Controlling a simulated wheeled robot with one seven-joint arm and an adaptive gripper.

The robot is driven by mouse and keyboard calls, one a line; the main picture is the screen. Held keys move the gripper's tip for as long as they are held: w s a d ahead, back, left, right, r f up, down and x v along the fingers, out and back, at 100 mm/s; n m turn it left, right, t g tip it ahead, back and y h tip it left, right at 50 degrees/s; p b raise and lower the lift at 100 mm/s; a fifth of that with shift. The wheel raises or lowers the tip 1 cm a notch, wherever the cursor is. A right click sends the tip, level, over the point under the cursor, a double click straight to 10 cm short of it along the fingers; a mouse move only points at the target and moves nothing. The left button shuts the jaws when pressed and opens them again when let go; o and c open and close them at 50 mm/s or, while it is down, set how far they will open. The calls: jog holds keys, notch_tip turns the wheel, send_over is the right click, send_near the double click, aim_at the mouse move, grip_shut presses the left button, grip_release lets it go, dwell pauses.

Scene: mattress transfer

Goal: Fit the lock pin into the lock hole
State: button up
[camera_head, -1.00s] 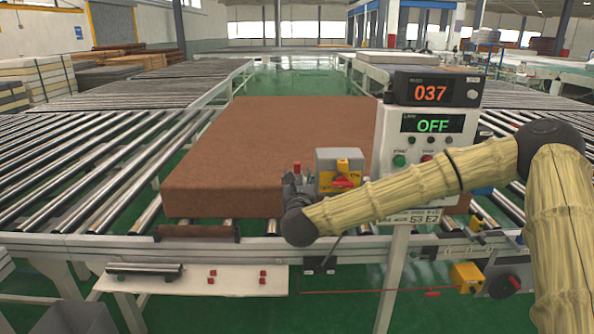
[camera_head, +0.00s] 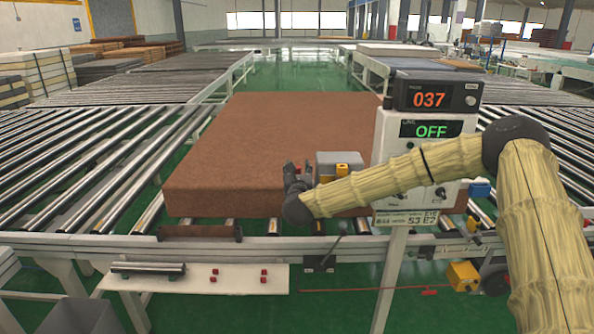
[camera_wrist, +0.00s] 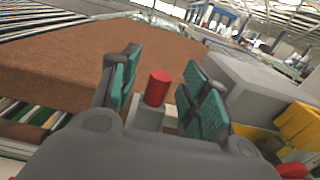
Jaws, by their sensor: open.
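My gripper (camera_head: 297,177) is at the front edge of the brown mattress (camera_head: 270,150), left of a grey box with yellow parts (camera_head: 340,159). In the wrist view my gripper (camera_wrist: 165,95) is open, its two teal-padded fingers apart. A red cylinder (camera_wrist: 157,87), perhaps the head of the lock pin, stands upright between them on a light grey block (camera_wrist: 149,116). Gaps seem to show on both sides of it. I cannot tell which opening is the lock hole. The red cylinder is hidden in the head view.
The control post (camera_head: 428,150) reads 037 and OFF, and my forearm crosses in front of it. In the wrist view the grey box (camera_wrist: 255,85) and its yellow parts (camera_wrist: 300,125) are close on the right. A white shelf (camera_head: 230,280) with small red pieces is below the conveyor.

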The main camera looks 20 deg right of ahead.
jog(key=shift+w+d, duration=0.2)
jog(key=shift+w, duration=0.3)
jog(key=shift+c, duration=0.3)
grip_shut()
jog(key=shift+r, duration=0.1)
